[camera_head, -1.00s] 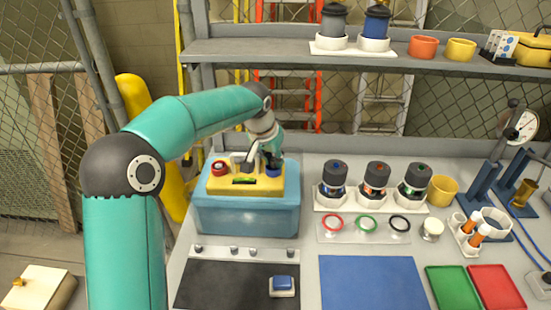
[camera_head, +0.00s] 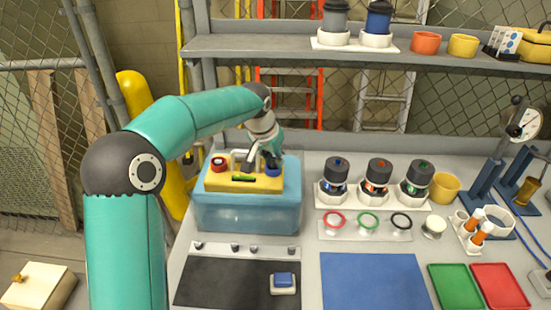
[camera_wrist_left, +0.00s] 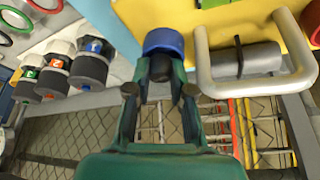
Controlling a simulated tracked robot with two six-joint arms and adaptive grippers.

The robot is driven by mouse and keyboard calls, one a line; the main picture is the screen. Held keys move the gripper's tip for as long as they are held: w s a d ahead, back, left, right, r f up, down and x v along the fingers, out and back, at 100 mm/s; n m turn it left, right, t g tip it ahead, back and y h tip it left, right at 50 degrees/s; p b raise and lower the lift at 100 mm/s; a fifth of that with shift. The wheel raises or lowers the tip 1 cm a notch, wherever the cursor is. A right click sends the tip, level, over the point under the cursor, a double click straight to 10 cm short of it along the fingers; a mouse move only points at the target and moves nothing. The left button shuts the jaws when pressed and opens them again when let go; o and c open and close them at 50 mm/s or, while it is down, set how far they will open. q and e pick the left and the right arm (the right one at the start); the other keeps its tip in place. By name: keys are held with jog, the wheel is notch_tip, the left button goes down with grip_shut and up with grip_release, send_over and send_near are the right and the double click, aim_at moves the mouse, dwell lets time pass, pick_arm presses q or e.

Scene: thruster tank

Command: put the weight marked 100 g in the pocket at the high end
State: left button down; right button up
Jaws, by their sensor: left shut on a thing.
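The yellow float (camera_head: 215,183) sits on top of the blue water tank (camera_head: 248,212). It has a red pocket (camera_head: 219,164) at its left end and a blue pocket (camera_head: 273,171) at its right end. A green level vial (camera_head: 243,179) is on its front. I cannot tell which end is higher. My left gripper (camera_head: 266,162) is at the blue pocket. In the left wrist view it is shut on a small dark weight (camera_wrist_left: 160,67), right by the blue pocket (camera_wrist_left: 163,41). The marking is not readable, and I cannot tell whether the weight is inside the pocket. My right gripper is not in view.
A grey handle (camera_wrist_left: 245,70) stands on the float close beside my gripper. Several small grey pieces (camera_head: 235,247) line the black mat's back edge. A blue-topped button (camera_head: 283,282) is on the mat. Dark canisters (camera_head: 377,175) stand right of the tank.

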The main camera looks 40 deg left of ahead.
pick_arm(q)
jog(key=c, duration=0.9)
grip_release()
jog(key=shift+c, duration=0.2)
jog(key=v, duration=1.2)
jog(key=shift+f, duration=0.1)
